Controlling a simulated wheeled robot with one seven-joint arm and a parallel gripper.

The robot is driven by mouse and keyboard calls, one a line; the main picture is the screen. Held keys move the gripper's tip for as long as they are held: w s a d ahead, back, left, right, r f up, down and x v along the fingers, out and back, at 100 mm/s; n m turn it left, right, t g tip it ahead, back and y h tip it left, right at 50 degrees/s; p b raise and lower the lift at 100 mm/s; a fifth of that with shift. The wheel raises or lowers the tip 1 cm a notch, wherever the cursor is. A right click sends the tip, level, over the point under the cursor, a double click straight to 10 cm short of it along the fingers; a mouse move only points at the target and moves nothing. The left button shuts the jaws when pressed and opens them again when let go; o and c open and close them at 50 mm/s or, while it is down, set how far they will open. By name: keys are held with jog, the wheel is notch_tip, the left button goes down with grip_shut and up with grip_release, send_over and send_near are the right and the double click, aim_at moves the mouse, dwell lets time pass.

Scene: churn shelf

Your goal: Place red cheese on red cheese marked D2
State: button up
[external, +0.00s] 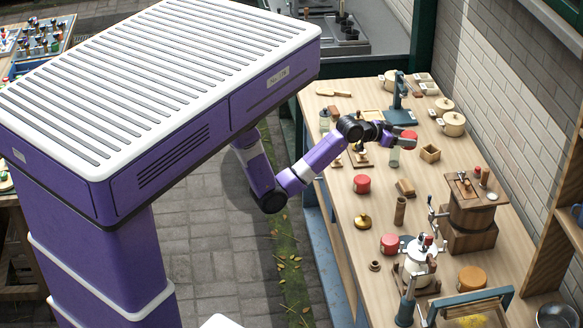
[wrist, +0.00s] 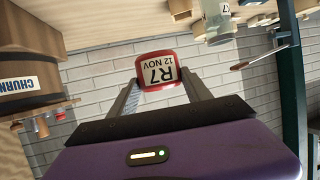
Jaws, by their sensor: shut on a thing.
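My gripper (external: 395,136) is shut on a red cheese (external: 409,138), held above the far part of the table. In the wrist view, my gripper (wrist: 161,79) has a finger on either side of this cheese (wrist: 156,71). Its label reads R7, 12 NOV, and appears upside down. Another red cheese (external: 361,184) stands on the table nearer the camera. A further red cheese (external: 389,243) stands beside the white churn. No D2 marking is legible on either.
A clear jar (external: 394,158) stands just below the held cheese, with a small wooden box (external: 430,153) to its right. A wooden churn (external: 472,212) and a white churn (external: 421,264) stand nearer. A brass weight (external: 362,221) sits near the left edge. A brick wall (external: 505,100) runs behind.

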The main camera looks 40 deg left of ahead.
jog(key=w+a+r+p+v, duration=0.1)
jog(key=w+a+p+v, duration=0.1)
jog(key=v, duration=1.6)
jog(key=m+h+b, duration=0.1)
jog(key=b, duration=0.6)
send_over(356, 180)
notch_tip(356, 180, down, 7)
jog(key=shift+g, duration=0.3)
notch_tip(356, 180, down, 8)
jog(key=shift+a+r, duration=0.1)
jog(key=shift+a, duration=0.05)
jog(key=shift+f, duration=2.55)
jog(key=shift+f+b, duration=0.1)
jog(key=shift+b, duration=0.2)
jog(key=o, duration=1.5)
jog(key=shift+o, duration=0.2)
